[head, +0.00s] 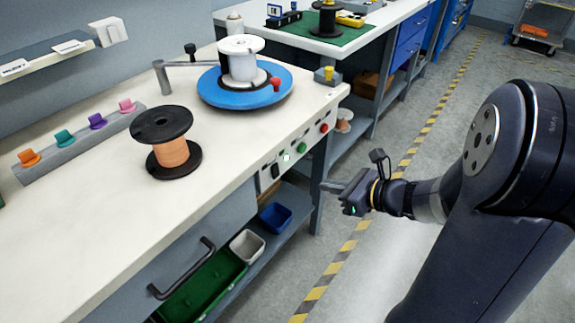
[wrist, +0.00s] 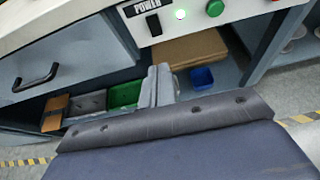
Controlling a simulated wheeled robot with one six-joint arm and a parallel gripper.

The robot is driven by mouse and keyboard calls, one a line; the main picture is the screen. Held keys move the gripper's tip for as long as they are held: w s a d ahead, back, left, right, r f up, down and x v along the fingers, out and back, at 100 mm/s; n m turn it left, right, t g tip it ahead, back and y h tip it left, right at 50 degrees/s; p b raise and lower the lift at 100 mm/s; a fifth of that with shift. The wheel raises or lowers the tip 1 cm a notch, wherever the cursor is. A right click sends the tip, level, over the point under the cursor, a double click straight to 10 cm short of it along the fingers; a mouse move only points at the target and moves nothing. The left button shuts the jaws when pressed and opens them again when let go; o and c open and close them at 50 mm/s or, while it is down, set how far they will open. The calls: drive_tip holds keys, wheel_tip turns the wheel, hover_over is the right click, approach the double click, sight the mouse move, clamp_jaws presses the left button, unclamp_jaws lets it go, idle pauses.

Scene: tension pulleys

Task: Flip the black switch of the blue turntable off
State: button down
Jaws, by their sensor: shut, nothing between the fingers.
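The blue turntable (head: 216,93) sits on the white bench with a white spool (head: 240,58) on it. In the wrist view the black switch (wrist: 154,25) shows under the POWER label, left of the lit lamp (wrist: 180,14). My gripper (head: 324,186) is shut and empty, in front of the bench, right of the switch and apart from it. Its fingers also show in the wrist view (wrist: 155,82), below the switch in the picture.
A green button (head: 301,147) and a red button (head: 323,128) sit on the same panel. A black spool with copper wire (head: 170,153) stands on the bench. A drawer handle (head: 183,270) juts out below.

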drive_tip(key=shift+f, duration=0.1)
idle(0.3)
drive_tip(key=b, duration=0.3)
approach(278, 176)
drive_tip(key=x, duration=0.5)
drive_tip(key=shift+w+a+f, duration=0.1)
drive_tip(key=shift+w+a, duration=0.1)
drive_tip(key=shift+a, duration=0.1)
drive_tip(key=shift+w+a, duration=0.3)
drive_tip(key=shift+f, duration=0.15)
drive_tip(key=shift+w+a+f+y+b, duration=0.1)
drive_tip(key=shift+f+y+b, duration=0.2)
drive_tip(key=shift+b, duration=0.9)
drive_tip(key=shift+r, duration=0.35)
drive_tip(key=shift+r+p, duration=0.1)
drive_tip(key=shift+p, duration=0.25)
